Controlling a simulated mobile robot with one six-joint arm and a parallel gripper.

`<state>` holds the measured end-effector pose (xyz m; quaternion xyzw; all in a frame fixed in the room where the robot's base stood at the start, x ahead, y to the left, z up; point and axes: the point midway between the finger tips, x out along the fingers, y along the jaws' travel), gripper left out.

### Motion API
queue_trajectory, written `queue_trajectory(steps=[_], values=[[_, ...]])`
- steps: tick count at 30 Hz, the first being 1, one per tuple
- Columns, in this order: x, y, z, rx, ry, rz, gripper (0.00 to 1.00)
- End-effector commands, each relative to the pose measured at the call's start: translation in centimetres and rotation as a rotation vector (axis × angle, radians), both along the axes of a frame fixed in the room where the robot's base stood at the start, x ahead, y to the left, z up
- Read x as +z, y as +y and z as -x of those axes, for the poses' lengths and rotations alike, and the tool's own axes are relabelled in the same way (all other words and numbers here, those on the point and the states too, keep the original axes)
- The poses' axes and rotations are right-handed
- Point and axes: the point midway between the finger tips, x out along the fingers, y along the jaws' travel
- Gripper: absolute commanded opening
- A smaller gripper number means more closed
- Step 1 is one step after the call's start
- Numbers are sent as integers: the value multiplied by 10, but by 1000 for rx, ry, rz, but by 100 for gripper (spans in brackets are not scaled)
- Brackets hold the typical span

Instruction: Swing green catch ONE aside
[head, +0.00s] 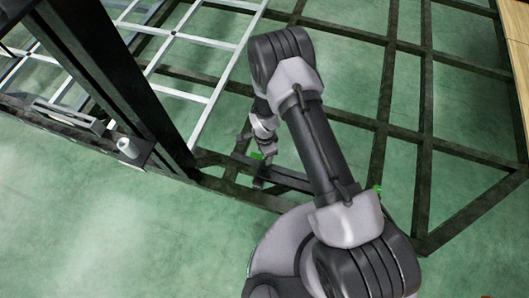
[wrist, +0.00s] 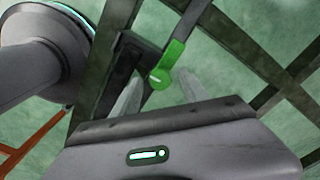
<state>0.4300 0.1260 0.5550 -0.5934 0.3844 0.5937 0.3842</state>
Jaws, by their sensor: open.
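A bright green catch (wrist: 170,62) shows in the wrist view as a slanted bar with a rounded lower end, beside a dark frame block. My gripper (wrist: 160,76) is open. Its two pale fingers point toward the catch, one on each side of its lower end in the picture; I cannot tell whether they touch it. In the head view a small green piece of the catch (head: 257,155) shows beside my gripper (head: 262,165), at the dark frame's near rail. No label shows on the catch.
A dark post (head: 110,75) stands left of my arm, with a ledge bearing a white cylinder (head: 128,147). Dark chassis beams (head: 385,110) form a grid to the right. Another small green spot (head: 377,188) shows beside my arm. Green floor (head: 90,235) is clear at the front left.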

Motion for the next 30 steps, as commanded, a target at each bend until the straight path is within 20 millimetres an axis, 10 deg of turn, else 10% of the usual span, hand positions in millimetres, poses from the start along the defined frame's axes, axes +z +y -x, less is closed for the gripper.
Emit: queue_trajectory(steps=[18,30], values=[[162,0,-1,0,-3,-1,52],[173,0,0,0,0,0,52]])
